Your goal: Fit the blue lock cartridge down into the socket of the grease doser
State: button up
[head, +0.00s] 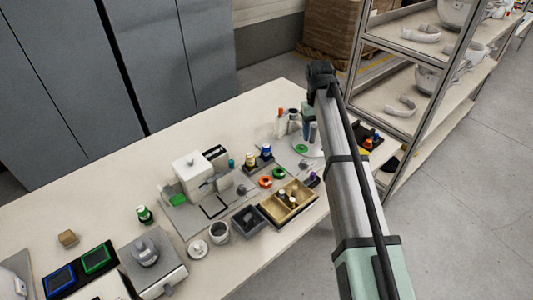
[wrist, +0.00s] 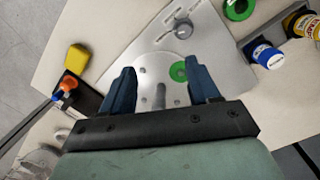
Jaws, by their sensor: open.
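A blue-capped cylinder (head: 266,151), which looks like the lock cartridge, stands upright in a dark holder beside a yellow one. It also shows at the right of the wrist view (wrist: 268,55). My gripper (head: 309,126) is open and empty above a round pale plate (head: 314,152), well to the right of that cylinder in the head view. In the wrist view its dark blue fingers (wrist: 161,92) stand apart, with a grey post and a green ring between and beyond them. I cannot tell for sure which fixture is the grease doser; its socket is not clear.
A white box-shaped device (head: 192,172) stands mid-table. Orange and green rings (head: 265,181), a divided tan tray (head: 290,203) and a grey bin (head: 248,221) lie nearby. A black tray with orange and blue pieces (wrist: 67,88) is beside my gripper. The table's left back is clear.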

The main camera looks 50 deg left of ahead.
jog(key=s+a+r+n+y, duration=0.1)
jog(key=s+a+r+n, duration=0.15)
jog(key=s+a, duration=0.3)
jog(key=s+a+r+n, duration=0.1)
jog(key=s+a+r, duration=0.3)
jog(key=s+a, duration=0.15)
send_over(266, 145)
jog(key=f, duration=0.7)
jog(key=shift+s+d+f, duration=0.2)
jog(key=shift+f, duration=0.05)
jog(key=shift+w+a+f, duration=0.1)
jog(key=shift+w+f, duration=0.05)
jog(key=shift+f, duration=3.1)
grip_shut()
jog(key=shift+r, duration=0.2)
